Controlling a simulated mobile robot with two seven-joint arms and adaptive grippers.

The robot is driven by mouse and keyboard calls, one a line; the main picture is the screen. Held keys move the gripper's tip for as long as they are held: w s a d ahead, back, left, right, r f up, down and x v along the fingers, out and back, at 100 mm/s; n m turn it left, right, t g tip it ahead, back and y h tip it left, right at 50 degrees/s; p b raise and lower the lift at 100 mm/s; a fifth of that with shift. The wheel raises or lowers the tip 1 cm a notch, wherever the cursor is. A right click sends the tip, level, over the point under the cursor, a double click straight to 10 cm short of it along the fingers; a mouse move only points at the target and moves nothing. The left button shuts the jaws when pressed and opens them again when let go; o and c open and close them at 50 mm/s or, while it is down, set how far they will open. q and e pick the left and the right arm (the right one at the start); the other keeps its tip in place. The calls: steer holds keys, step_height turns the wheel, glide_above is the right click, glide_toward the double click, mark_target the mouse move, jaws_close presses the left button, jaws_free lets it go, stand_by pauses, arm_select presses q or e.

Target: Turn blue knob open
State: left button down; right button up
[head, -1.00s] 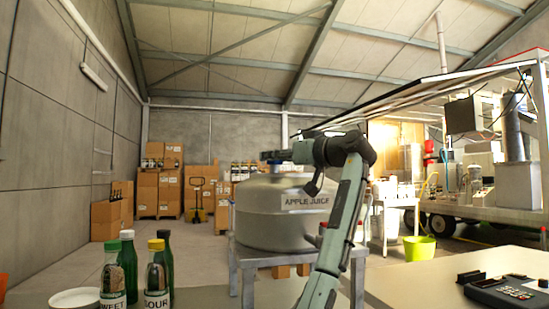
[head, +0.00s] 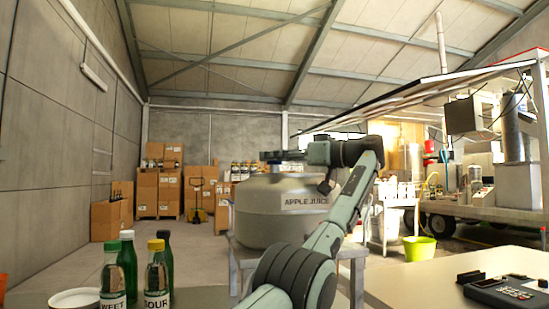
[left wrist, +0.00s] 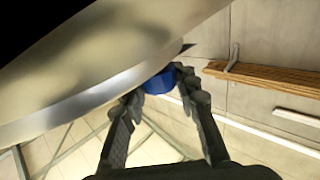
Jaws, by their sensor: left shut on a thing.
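The blue knob (left wrist: 160,80) shows in the left wrist view, beside the curved metal surface of the tank. My left gripper (left wrist: 162,88) has its two fingers on either side of the knob and is shut on it. In the head view, my left gripper (head: 272,157) is at the top of the grey tank (head: 262,222) labelled APPLE JUICE. The knob is too small and covered to make out clearly there. My right gripper is in neither view.
The tank stands on a metal stand (head: 356,262). Dark green bottles (head: 127,265) and a white round dish (head: 75,299) are at the front left. A card terminal (head: 508,293) lies on the counter (head: 430,280) at the right. Stacked boxes stand behind.

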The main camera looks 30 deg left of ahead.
arm_select(q)
steer(key=shift+f, duration=0.1)
steer(key=c, duration=1.1)
jaws_free()
steer(key=d, duration=0.6)
steer(key=shift+w+d, duration=0.15)
steer(key=shift+w, duration=0.15)
steer(key=shift+d, duration=0.6)
